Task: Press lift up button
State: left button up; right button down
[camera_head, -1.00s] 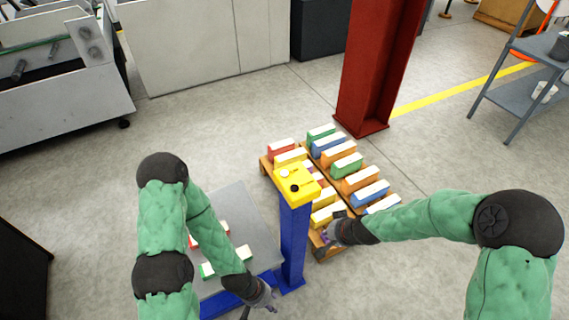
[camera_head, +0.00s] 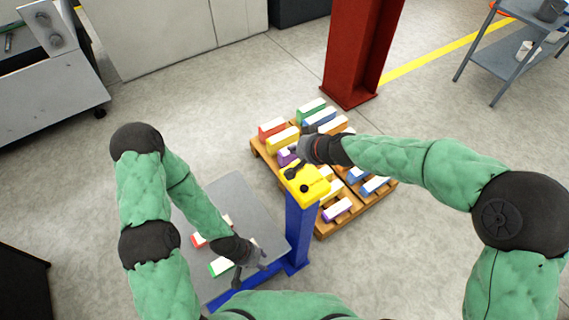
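The yellow button box (camera_head: 312,190) sits on top of a blue post (camera_head: 299,235) beside the grey lift table (camera_head: 236,190). A black round button (camera_head: 304,188) shows on its near face. The box's far left part, where a white button showed earlier, is covered by my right gripper (camera_head: 292,170). My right gripper's fingers point down at that part; I cannot tell whether they touch it, or whether they are open or shut. My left gripper (camera_head: 250,274) hangs low over the near right side of the lift table, its fingers apart and empty.
A wooden pallet (camera_head: 325,230) with several coloured boxes lies behind and right of the post. Red and green boxes (camera_head: 221,266) lie on the lift table, partly behind my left arm. A red column (camera_head: 350,60) stands behind. A grey shelf (camera_head: 495,60) is at upper right.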

jog(key=shift+s, duration=0.1)
notch_tip(320, 180, down, 7)
jog(key=b, duration=0.6)
jog(key=shift+f+b, duration=0.2)
jog(key=shift+b, duration=0.2)
jog(key=shift+f+b, duration=0.7)
jog(key=shift+b, duration=0.05)
jog(key=shift+f, duration=0.1)
dwell(0.6)
jog(key=shift+f+b, duration=0.3)
jog(key=shift+b, duration=0.15)
